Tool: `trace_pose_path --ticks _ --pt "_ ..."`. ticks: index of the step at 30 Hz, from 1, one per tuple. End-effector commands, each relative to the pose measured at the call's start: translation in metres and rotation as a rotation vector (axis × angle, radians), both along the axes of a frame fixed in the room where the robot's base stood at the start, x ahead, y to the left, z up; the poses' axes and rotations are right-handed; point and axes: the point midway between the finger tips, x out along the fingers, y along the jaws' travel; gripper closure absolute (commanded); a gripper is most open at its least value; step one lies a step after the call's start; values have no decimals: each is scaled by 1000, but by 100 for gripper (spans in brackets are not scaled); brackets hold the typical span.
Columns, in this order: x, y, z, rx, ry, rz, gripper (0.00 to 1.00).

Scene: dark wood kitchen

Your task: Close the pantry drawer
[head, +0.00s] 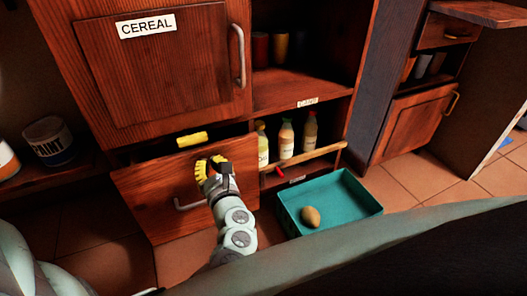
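The pantry drawer (150,190) is the wooden drawer low in the cabinet, below the CEREAL door. It stands partly pulled out, with a dark gap showing above its front. Its metal handle (183,207) is on the front, partly hidden by my arm. My gripper (208,167), with yellow fingers, is at the upper part of the drawer front, right of the handle's left end. I cannot tell whether it touches the wood, or whether its fingers are open or shut. A small yellow item (192,139) shows in the gap above the drawer front.
A teal bin (352,187) holding a potato-like item (311,216) is on the tiled floor to the right. Several bottles (286,138) stand on a low shelf behind a wooden rail (310,155). The CEREAL door (150,70) is shut. A PAINT can (52,140) is at the left.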

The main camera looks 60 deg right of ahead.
Motion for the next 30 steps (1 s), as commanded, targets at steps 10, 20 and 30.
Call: trace_pose_path --ticks 10,20,30 --pt "18 -11 0 1 1 1 100" --pt "20 -13 0 0 0 0 100" --pt "55 -34 0 1 0 0 100"
